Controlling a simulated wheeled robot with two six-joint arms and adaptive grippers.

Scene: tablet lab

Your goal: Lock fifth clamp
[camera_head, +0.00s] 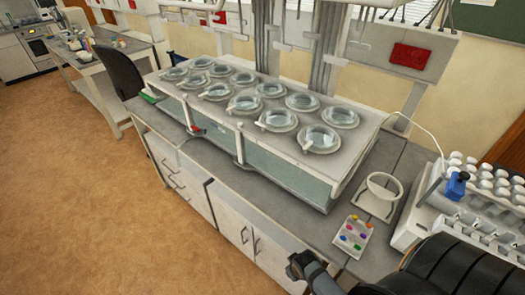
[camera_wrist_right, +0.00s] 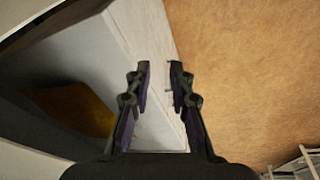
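A long white water bath (camera_head: 345,178) stands on the bench in the head view. Two rows of round glass vessels (camera_head: 278,118) with clear lids sit in its top, several with small pale tabs at their rims. I cannot tell which part is the fifth clamp, or whether any clamp is locked. My right gripper (camera_wrist_right: 161,68) shows in the right wrist view with its two dark fingers apart and nothing between them. It points down past a pale edge towards the floor, away from any vessel. My left gripper is in neither view.
Right of the bath are a white ring-shaped holder (camera_head: 386,186), a tray of coloured pieces (camera_head: 352,236) and a rack of white-capped vials (camera_head: 485,180) with a blue part (camera_head: 457,186). Red panels (camera_head: 410,56) are on the wall behind. Open brown floor (camera_head: 80,210) lies left.

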